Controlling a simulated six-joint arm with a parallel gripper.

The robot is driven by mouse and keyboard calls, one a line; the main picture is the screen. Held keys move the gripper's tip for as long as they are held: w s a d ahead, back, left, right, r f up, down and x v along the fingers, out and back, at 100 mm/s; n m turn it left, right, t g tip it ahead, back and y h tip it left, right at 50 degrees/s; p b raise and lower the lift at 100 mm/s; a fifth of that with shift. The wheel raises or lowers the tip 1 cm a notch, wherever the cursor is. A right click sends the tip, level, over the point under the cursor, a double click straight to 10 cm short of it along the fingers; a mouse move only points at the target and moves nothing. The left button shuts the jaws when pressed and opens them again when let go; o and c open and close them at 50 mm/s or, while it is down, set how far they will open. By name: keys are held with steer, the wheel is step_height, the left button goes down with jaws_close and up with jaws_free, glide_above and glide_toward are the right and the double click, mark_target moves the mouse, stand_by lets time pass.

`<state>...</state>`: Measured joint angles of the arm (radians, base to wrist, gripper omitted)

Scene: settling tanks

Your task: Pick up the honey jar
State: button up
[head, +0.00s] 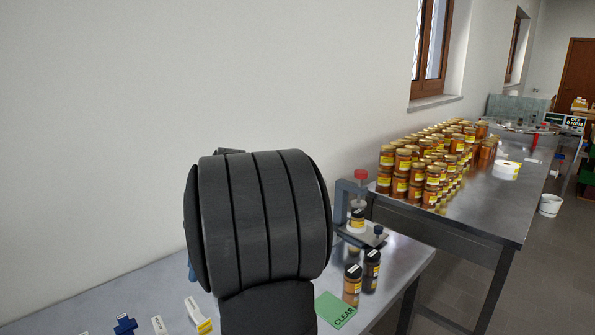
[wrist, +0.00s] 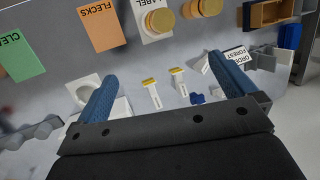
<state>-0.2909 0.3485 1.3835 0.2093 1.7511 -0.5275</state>
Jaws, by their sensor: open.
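In the head view two small jars with dark tops stand on the near steel table, an amber honey jar (head: 351,290) in front and a darker jar (head: 371,270) behind it. In the wrist view several gold-lidded jars are at the top edge, one of them a jar (wrist: 160,21) on a white LABEL card (wrist: 146,36). I cannot tell which jar is the one named. My gripper (wrist: 162,68) shows its two blue fingers wide apart, with nothing between them but the table and small items beyond. In the head view my dark arm hides the gripper and much of the table.
A green CLEAR card (head: 335,310) lies near the jars. An orange FLECKS card (wrist: 101,25) is beside the LABEL card. A grey press (head: 345,205) with a red knob stands at the wall. Small tools (head: 197,316) lie front left.

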steer(key=c, duration=0.5)
steer(key=shift+o, duration=0.2)
steer(key=s+a+f+n+t+h, duration=0.1)
steer(key=s+a+f+n+t, duration=0.1)
steer(key=s+f+n+t, duration=0.5)
steer(key=s+f+g, duration=0.1)
steer(key=f, duration=0.2)
steer(key=s+f+n, duration=0.1)
steer(key=f, duration=0.3)
steer(key=s+f+g, duration=0.1)
steer(key=f, duration=0.3)
steer(key=shift+n+g, duration=0.3)
steer(key=shift+w+a+f, duration=0.1)
steer(key=shift+a+f, duration=0.1)
steer(key=shift+f, duration=1.25)
steer(key=shift+a+f, duration=0.15)
steer(key=shift+f, duration=1.25)
